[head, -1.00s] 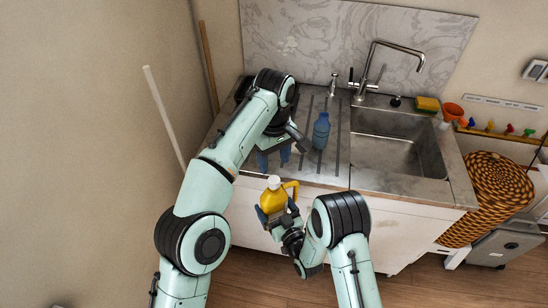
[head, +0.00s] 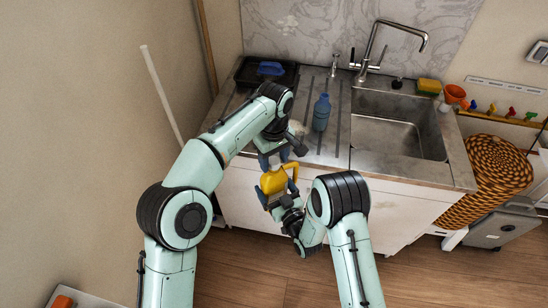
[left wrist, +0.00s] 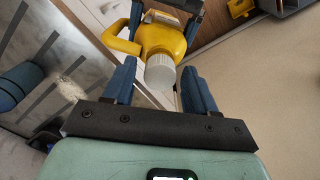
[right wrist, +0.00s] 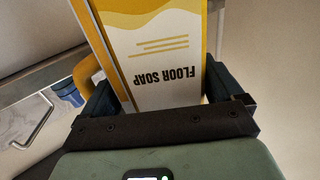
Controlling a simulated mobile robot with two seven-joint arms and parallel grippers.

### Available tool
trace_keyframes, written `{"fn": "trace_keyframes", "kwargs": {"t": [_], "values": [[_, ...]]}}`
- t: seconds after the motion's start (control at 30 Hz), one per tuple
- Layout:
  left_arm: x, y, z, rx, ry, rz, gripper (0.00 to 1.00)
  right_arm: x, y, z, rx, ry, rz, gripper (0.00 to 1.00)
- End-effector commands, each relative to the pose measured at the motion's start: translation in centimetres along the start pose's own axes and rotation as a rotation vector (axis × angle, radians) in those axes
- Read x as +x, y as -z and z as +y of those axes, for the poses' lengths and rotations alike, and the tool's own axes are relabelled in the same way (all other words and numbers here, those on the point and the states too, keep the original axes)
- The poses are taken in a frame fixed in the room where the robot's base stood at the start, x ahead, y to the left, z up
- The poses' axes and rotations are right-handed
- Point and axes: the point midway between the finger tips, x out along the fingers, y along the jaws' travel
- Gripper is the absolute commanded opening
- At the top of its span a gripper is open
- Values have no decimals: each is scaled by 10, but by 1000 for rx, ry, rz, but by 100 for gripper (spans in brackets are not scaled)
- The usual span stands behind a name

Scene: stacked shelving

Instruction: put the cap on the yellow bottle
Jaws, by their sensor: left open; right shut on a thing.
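The yellow bottle (head: 274,182) is held in front of the counter by my right gripper (head: 279,197). The right wrist view shows its white and yellow label, reading FLOOR SOAP (right wrist: 165,60), between the fingers. The white ribbed cap (left wrist: 160,72) sits on the bottle's neck in the left wrist view. I cannot tell how tightly it sits. My left gripper (head: 274,160) is open at the bottle's top, its blue fingers (left wrist: 159,72) on either side of the cap with gaps.
A blue bottle (head: 321,112) stands on the ribbed drainboard, with a whitish patch (head: 299,128) to its left. A black tray (head: 250,75) is at the back left. The sink (head: 395,135) is to the right. The counter's front edge lies just behind the yellow bottle.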

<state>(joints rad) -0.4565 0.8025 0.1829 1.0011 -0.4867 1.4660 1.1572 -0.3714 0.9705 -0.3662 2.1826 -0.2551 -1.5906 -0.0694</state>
Motion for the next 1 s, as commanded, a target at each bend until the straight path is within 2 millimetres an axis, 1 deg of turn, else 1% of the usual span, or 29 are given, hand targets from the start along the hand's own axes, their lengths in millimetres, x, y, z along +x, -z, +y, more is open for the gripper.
{"fn": "trace_keyframes", "kwargs": {"t": [0.23, 0.27, 0.3, 0.37, 0.4, 0.43, 0.63, 0.73, 0.77, 0.87, 1.0], "values": [[0, 0, 0, 0, 0, 0, 56, 1, 2, 0, 0, 0, 5, 8], [0, 0, 0, 0, 0, 0, 53, 1, 2, 0, 0, 0, 5, 8], [0, 0, 0, 0, 0, 0, 40, 1, 2, 0, 0, 0, 5, 8], [0, 0, 0, 0, 0, 0, 21, 1, 2, 0, 0, 0, 5, 8], [0, 0, 0, 0, 0, 0, 8, 1, 2, 0, 0, 0, 5, 8], [0, 0, 0, 0, 0, 1, 0, 1, 2, 0, 0, 0, 5, 8], [0, 0, 0, 9, 0, 0, 0, 1, 2, 0, 0, 0, 5, 8], [0, 0, 0, 89, 0, 1, 0, 1, 2, 0, 0, 0, 5, 8], [0, 0, 0, 133, 0, 1, 0, 1, 2, 0, 0, 0, 5, 8], [1, 0, 0, 335, 0, 1, 0, 1, 2, 0, 0, 0, 5, 8], [1, 1, 0, 661, 0, 1, 0, 1, 2, 0, 0, 1, 5, 8]]}}
